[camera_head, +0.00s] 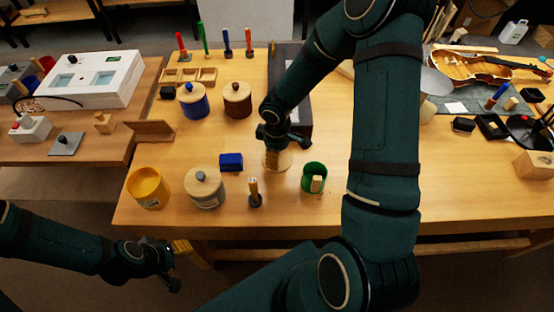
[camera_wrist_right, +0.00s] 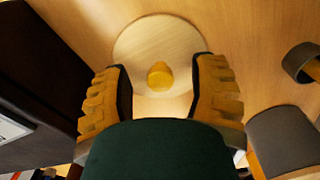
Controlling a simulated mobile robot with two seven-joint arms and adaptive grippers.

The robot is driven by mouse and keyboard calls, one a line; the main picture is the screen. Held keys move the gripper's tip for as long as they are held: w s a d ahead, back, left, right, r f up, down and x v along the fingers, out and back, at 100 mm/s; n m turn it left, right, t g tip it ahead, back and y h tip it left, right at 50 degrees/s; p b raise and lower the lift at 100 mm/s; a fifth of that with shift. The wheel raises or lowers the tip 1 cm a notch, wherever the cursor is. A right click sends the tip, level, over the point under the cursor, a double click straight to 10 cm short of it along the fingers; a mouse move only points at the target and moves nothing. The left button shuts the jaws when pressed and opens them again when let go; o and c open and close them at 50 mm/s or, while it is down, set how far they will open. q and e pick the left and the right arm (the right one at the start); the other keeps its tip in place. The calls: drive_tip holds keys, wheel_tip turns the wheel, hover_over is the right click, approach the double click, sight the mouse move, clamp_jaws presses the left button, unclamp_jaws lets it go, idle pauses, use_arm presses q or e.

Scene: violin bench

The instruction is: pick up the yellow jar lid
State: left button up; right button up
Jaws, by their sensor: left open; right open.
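The yellow jar lid (camera_wrist_right: 135,50) is a round pale wooden disc with a yellow knob. It lies on the bench, knob towards the camera, in the right wrist view. In the head view the lid (camera_head: 277,163) is partly hidden under my right gripper (camera_head: 276,146). My right gripper (camera_wrist_right: 161,72) is open, its fingers on either side of the knob with a gap at each side. The yellow jar (camera_head: 148,190) stands without a lid at the bench's front left. My left gripper (camera_head: 163,268) is open and empty, off the bench's front edge.
A grey lidded jar (camera_head: 205,190), a blue block (camera_head: 231,161), a small upright post (camera_head: 254,194) and a green cup (camera_head: 314,178) stand near the lid. Blue (camera_head: 193,102) and brown (camera_head: 237,100) lidded jars stand farther back. A dark tray (camera_head: 304,112) lies behind my right gripper.

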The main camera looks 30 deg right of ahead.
drive_tip(key=shift+f, duration=0.2)
clamp_jaws()
